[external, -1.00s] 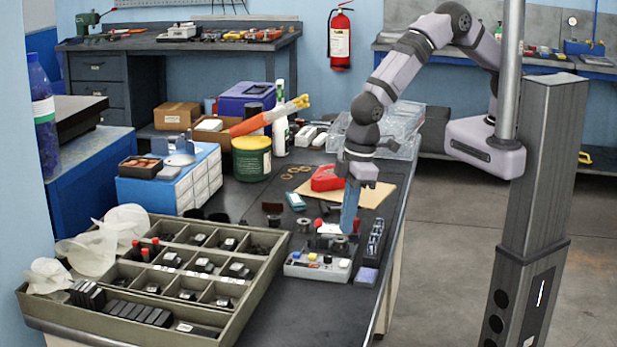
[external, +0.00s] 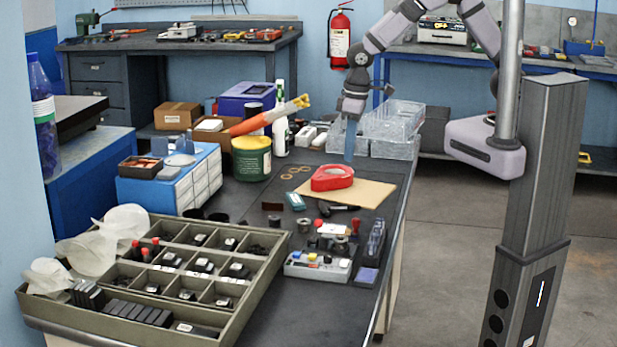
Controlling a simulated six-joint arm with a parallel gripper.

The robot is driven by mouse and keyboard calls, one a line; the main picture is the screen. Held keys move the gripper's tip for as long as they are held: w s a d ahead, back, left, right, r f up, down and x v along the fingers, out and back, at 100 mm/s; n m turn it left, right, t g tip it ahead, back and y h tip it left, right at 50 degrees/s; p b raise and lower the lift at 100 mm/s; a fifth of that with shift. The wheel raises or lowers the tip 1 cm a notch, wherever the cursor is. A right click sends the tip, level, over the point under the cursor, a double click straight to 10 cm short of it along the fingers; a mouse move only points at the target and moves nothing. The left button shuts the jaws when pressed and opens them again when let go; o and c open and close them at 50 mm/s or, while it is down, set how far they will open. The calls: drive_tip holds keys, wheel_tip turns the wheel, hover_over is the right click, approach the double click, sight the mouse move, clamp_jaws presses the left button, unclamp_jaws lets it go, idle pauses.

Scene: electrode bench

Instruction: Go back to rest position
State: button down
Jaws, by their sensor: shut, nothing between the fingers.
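The dark bench (external: 259,206) carries a compartment tray (external: 262,272) at front left, a small white electrode box (external: 318,266) and a dark slotted rack (external: 376,240). The tape dispenser lies on a tan board (external: 376,193). A green tub (external: 251,160) stands farther back.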

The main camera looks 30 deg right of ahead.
drive_tip(key=w+d+r+m, duration=0.25)
drive_tip(key=w+d, duration=0.25)
drive_tip(key=d, duration=0.6)
drive_tip(key=s+d+m, duration=0.3)
drive_tip(key=d, duration=0.9)
drive_tip(key=s+d+m, duration=0.4)
drive_tip(key=d, duration=0.8)
wheel_tip(320, 180, down, 25)
drive_tip(key=b, duration=2.5)
drive_tip(key=shift+w+d+r+g+h, duration=0.15)
drive_tip(key=shift+w+g+h, duration=0.15)
drive_tip(key=shift+g, duration=0.1)
